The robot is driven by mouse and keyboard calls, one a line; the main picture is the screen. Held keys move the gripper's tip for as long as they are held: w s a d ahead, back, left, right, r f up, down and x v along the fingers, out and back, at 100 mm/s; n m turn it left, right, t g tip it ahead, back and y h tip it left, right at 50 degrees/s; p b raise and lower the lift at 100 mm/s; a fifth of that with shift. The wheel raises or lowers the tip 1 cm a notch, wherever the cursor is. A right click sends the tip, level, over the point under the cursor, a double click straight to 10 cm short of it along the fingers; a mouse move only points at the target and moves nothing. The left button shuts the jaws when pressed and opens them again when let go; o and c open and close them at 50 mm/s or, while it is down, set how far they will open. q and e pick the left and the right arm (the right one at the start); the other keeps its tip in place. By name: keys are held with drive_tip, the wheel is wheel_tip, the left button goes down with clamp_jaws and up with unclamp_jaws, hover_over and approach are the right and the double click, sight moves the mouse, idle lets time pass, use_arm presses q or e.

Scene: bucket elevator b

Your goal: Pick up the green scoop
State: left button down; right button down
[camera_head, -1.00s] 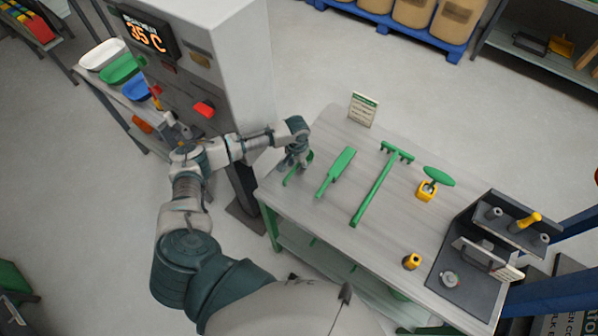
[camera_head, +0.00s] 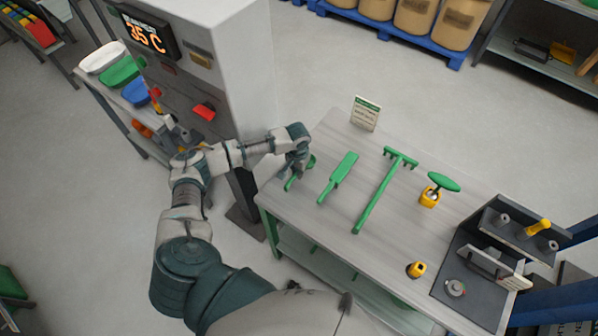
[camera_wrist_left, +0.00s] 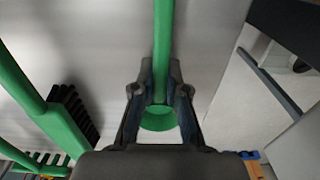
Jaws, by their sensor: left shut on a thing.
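The green scoop (camera_head: 291,184) is at the left end of the workbench (camera_head: 330,225), partly hidden by my left gripper (camera_head: 300,168) in the head view. In the left wrist view, the fingers of my left gripper (camera_wrist_left: 161,95) are on both sides of the scoop (camera_wrist_left: 163,45) and shut on it, with its handle running up the picture and a rounded green part between the fingers. I cannot tell whether the scoop is clear of the bench top. My right gripper is not in view.
Right of the scoop lie a green brush (camera_head: 339,176), a long green rake (camera_head: 384,190) and a green-topped tool in a yellow holder (camera_head: 430,197). A small sign (camera_head: 365,113) stands at the back edge. A grey machine (camera_head: 240,70) rises to the left.

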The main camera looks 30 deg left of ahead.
sight(297, 171)
use_arm(q)
drive_tip(key=shift+a+r+p, duration=0.1)
drive_tip(key=shift+r+p, duration=0.45)
wheel_tip(297, 171, up, 8)
drive_tip(key=p, duration=0.8)
drive_tip(key=shift+w, duration=0.1)
drive_tip(key=shift+r, duration=0.45)
